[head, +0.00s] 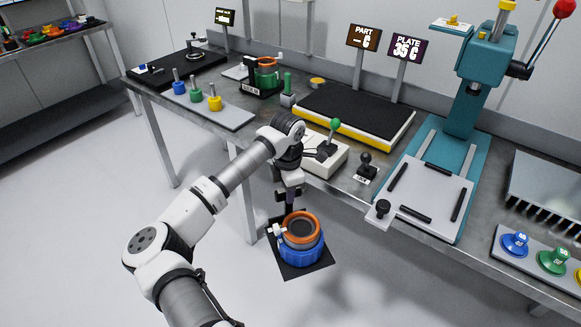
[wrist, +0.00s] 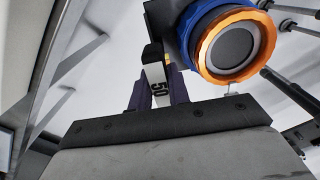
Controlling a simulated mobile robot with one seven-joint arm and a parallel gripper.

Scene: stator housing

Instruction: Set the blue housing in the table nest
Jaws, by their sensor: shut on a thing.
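The blue housing (head: 303,253) with an orange top ring hangs in front of the table, below the tabletop's height in the picture. My gripper (head: 281,218) reaches down to its left side and is shut on a white tab there. A black fixture (head: 262,92) on the table holds a green housing.
The table's front edge (head: 325,188) lies just behind the housing. A white box with a green-knobbed lever (head: 333,150) stands near that edge. A black-topped pad (head: 355,112), a teal press (head: 470,110) and a tray of colored knobs (head: 215,115) crowd the tabletop.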

